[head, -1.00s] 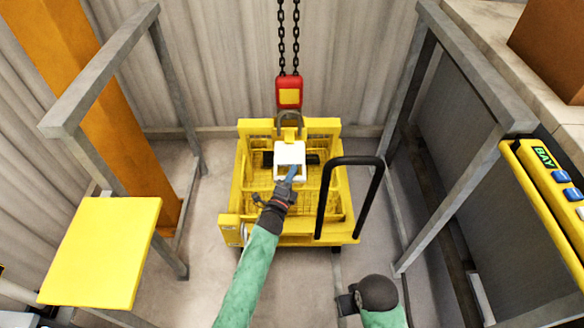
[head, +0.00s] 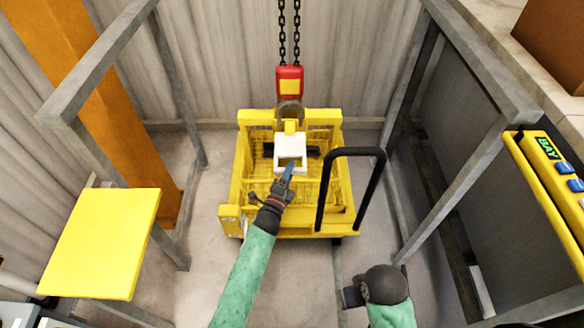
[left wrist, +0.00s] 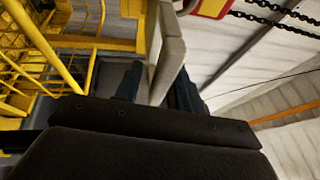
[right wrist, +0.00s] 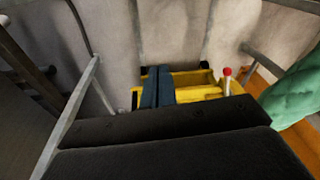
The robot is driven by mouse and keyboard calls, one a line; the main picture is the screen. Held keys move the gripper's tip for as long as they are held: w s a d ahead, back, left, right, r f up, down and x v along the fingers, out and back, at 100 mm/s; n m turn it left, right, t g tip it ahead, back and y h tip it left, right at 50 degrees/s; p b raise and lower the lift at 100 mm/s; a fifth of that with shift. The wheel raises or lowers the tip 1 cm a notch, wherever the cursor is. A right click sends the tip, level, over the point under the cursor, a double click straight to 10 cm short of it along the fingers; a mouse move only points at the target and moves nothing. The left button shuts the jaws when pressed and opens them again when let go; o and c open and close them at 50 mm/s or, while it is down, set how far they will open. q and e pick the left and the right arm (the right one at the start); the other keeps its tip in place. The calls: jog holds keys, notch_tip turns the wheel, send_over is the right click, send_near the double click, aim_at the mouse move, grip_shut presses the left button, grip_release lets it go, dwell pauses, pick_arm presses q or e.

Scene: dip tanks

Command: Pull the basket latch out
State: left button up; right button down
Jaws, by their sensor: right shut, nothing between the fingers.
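The yellow basket (head: 344,205) hangs under a red and yellow hoist block (head: 289,85) by a grey shackle. A white hollow handle (head: 288,145), apparently the latch, sits over the basket's middle with a black bar behind it. My left gripper (head: 287,170) reaches to its opening. In the left wrist view my left gripper (left wrist: 157,90) has its fingers apart, one on each side of a pale plate (left wrist: 171,50), apparently the handle's wall. Contact is unclear. My right gripper (head: 350,297) is low at front right, shut and empty; its fingers (right wrist: 158,85) are together.
A black hoop handle (head: 351,152) rises at the basket's right. Grey frames (head: 440,60) stand on both sides. A yellow plate (head: 100,240) is at left, a yellow button panel (head: 545,180) at right. Floor is clear in front of the basket.

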pick_arm(q)
jog(key=shift+b+v, duration=0.5)
jog(key=shift+v, duration=2.05)
jog(key=s+a+f+n+g+y, duration=0.4)
jog(key=s+a+n+g+y, duration=0.35)
jog(key=s+a+n, duration=0.5)
jog(key=s+r+n+g, duration=0.1)
jog(key=s+n+g, duration=0.3)
jog(key=s, duration=0.6)
jog(key=s+r+n+g+h, duration=0.1)
jog(key=s+n+g, duration=0.3)
jog(key=s, duration=0.7)
jog(key=shift+s+r+n+g, duration=0.35)
jog(key=shift+r+g, duration=0.1)
jog(key=shift+r, duration=0.15)
